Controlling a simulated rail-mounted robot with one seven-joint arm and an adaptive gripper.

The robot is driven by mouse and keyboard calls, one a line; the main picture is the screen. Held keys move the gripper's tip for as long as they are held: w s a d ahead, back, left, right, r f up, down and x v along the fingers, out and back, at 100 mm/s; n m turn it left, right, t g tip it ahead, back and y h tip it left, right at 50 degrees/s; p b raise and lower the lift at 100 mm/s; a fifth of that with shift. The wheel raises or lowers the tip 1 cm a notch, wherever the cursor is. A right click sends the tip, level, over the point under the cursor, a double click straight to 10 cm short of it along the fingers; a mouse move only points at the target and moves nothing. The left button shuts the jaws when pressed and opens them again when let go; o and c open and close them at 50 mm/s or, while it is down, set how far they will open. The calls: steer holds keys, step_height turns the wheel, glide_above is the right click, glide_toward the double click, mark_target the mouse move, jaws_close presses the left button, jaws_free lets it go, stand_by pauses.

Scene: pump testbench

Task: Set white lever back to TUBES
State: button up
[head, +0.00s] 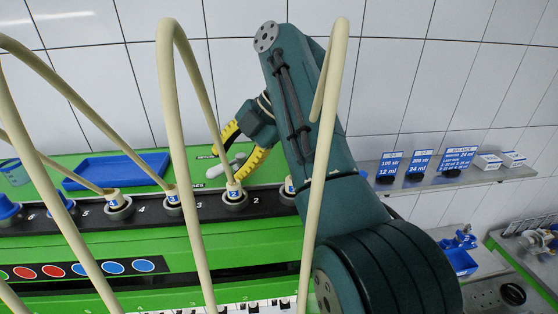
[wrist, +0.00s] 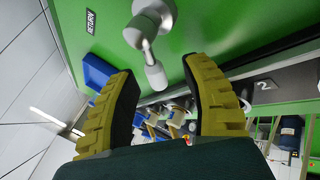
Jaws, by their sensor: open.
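The white lever (wrist: 146,30) is on the green panel in the wrist view, with its rounded handle end (wrist: 157,77) lying between my fingertips. A RETURN label (wrist: 91,21) is on the panel to its left. In the head view the lever (head: 237,163) is small and partly covered by my gripper, and a label reading roughly "NES" (head: 215,172) shows beside it. My gripper (wrist: 159,72) has two yellow ribbed fingers, spread apart, one on each side of the handle with visible gaps. It also shows in the head view (head: 236,147).
Beige hoses (head: 172,100) arch up in front of the green bench, one across my arm. Numbered hose ports (head: 234,196) line the bench. A blue tray (head: 115,170) lies at the left. A shelf with blue signs (head: 419,163) is at the right.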

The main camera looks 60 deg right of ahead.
steer(key=s+d, duration=0.2)
steer(key=s, duration=0.1)
steer(key=s+d, duration=0.2)
steer(key=s, duration=0.1)
steer(key=s+d, duration=0.2)
steer(key=s, duration=0.1)
steer(key=shift+s, duration=0.15)
